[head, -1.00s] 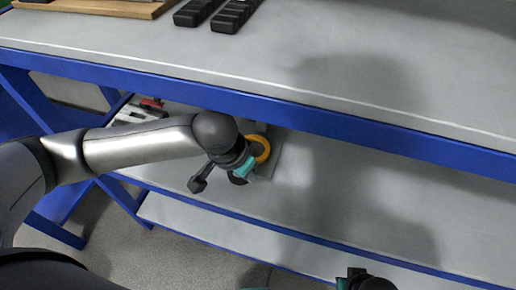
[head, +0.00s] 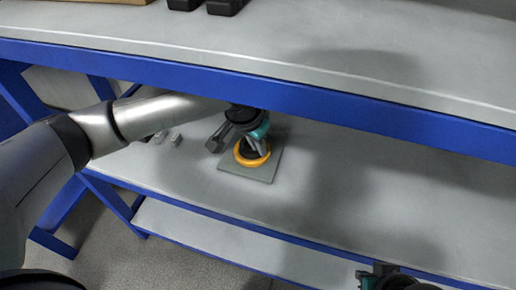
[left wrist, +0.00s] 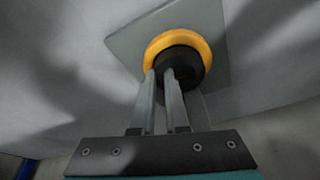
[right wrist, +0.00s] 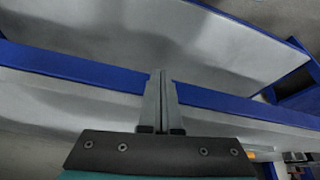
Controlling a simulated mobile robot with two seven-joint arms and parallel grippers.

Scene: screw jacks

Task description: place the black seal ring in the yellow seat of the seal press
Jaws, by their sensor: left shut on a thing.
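The yellow seat (head: 254,162) is a round ring on a grey square plate (head: 247,174) on the lower shelf. My left gripper (head: 250,142) is over the seat, coming from above and behind. It is shut on the black seal ring (left wrist: 190,66). In the left wrist view the black ring overlaps the near side of the yellow seat (left wrist: 178,37), set a little off centre toward the gripper. I cannot tell whether it rests in the seat or is just above it. My right gripper (right wrist: 162,76) is shut and empty, away from the press.
The blue-edged upper shelf (head: 300,93) hangs over the work area, with my left arm reaching below it. Small grey blocks (head: 168,137) lie left of the plate. The lower shelf right of the plate is clear. Black bins (head: 205,5) stand on the upper shelf.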

